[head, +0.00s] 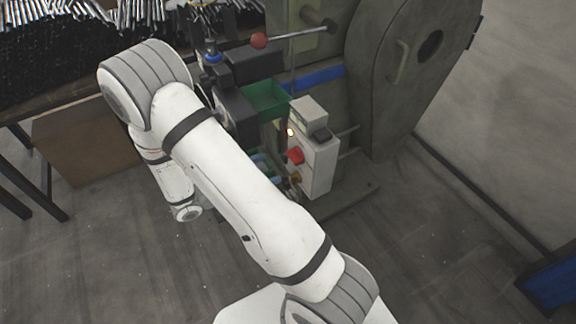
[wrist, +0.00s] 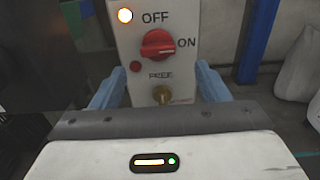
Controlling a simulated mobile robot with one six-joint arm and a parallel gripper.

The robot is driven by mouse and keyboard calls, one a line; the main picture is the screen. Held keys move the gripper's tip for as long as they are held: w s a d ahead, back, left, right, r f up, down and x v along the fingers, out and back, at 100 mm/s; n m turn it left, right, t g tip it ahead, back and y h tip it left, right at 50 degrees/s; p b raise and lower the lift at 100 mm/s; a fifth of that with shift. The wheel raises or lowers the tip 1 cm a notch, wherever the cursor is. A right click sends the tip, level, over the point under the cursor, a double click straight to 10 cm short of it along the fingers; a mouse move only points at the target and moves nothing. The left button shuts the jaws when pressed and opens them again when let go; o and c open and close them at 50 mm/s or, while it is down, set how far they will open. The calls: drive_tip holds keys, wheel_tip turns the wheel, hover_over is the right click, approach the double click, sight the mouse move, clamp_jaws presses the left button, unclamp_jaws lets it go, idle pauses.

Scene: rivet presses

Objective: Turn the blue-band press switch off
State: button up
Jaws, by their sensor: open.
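The press with the blue band (head: 318,77) stands at the back centre of the head view. Its pale control box (head: 320,165) carries a red rotary switch (head: 295,155). In the wrist view the red switch (wrist: 158,44) has its handle lying roughly level, toward the ON label at right; OFF is printed above it. A lamp (wrist: 125,15) at the box's upper left is lit. My gripper (wrist: 160,84) is open and empty, its blue fingers spread to either side of the box's lower part, below the switch. My arm mostly hides it in the head view.
A brass key-like knob (wrist: 162,95) sits below the switch, between my fingers, and a small red button (wrist: 135,66) is beside it.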

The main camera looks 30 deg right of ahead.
sight(290, 159)
drive_tip(key=d, duration=0.7)
drive_tip(key=shift+w+d+f, duration=0.2)
drive_tip(key=shift+w+d, duration=0.05)
drive_tip(key=shift+d, duration=0.1)
drive_tip(key=shift+c, duration=0.4)
drive_tip(key=c, duration=0.9)
